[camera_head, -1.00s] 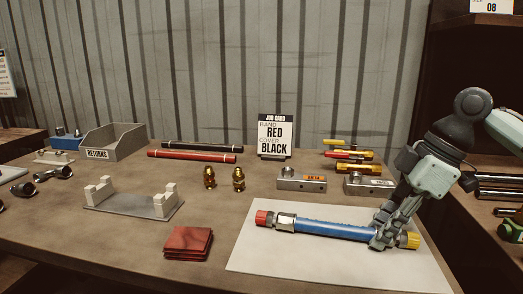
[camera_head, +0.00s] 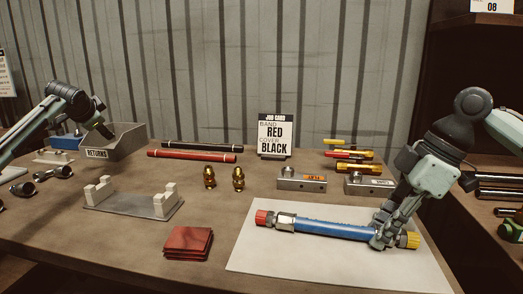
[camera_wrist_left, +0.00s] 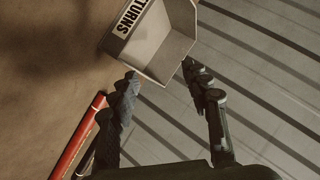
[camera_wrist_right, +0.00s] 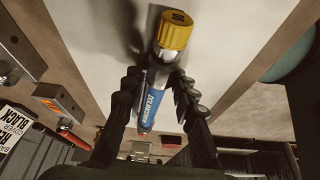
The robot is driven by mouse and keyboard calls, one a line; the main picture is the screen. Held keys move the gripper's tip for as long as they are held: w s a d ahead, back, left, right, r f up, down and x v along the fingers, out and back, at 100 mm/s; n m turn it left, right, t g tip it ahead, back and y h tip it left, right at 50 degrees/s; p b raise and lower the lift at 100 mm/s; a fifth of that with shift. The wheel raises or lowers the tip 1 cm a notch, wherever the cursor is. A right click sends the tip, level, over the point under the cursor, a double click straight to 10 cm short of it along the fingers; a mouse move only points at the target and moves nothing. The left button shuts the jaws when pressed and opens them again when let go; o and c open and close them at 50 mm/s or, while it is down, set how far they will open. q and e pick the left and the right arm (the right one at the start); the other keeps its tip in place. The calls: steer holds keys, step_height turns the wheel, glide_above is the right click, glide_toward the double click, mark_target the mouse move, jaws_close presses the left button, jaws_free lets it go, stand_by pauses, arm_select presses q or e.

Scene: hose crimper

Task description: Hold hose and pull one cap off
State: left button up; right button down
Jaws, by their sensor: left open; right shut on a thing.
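A blue hose (camera_head: 332,229) lies along a white mat (camera_head: 300,258). It has a red cap (camera_head: 261,217) on its left end, beside a metal fitting, and a yellow cap (camera_head: 413,240) on its right end. My right gripper (camera_head: 385,238) is shut on the hose near the yellow cap. In the right wrist view the fingers flank the blue hose (camera_wrist_right: 156,92), with the yellow cap (camera_wrist_right: 174,30) beyond them. My left gripper (camera_head: 103,131) is open and empty above the returns bin (camera_head: 122,146), which also shows in the left wrist view (camera_wrist_left: 165,50).
A grey holder with white posts (camera_head: 133,204), a folded red cloth (camera_head: 188,242) and two brass fittings (camera_head: 238,179) stand left of the mat. Red and black hoses (camera_head: 190,155) lie behind. A job card (camera_head: 275,137) stands at the back. The table front is mostly clear.

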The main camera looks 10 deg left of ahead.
arm_select(q)
steer(key=w+d+m+g+h, duration=0.1)
steer(key=w+d+m+h, duration=0.2)
steer(key=d, duration=1.3)
steer(key=r+m+g+h, duration=0.2)
steer(key=m+g+h, duration=0.2)
steer(key=m+g, duration=0.2)
glide_above(261, 211)
steer(key=w+a, duration=0.8)
steer(key=w, duration=0.4)
steer(key=shift+d+f, duration=0.1)
steer(key=shift+f, duration=0.05)
steer(key=s+d+r+m+g+y, duration=0.1)
steer(key=s+d+m+g, duration=0.25)
steer(key=s+d, duration=0.65)
steer(key=shift+m+y, duration=0.3)
steer(key=shift+m, duration=0.25)
steer(key=f, duration=0.4)
steer(key=s+a+f, duration=0.1)
steer(key=f, duration=0.2)
steer(key=s+a+f, duration=0.1)
steer(key=f, duration=0.3)
steer(key=shift+a+f, duration=0.1)
steer(key=shift+f, duration=0.2)
steer(key=shift+c, duration=0.4)
jaws_close()
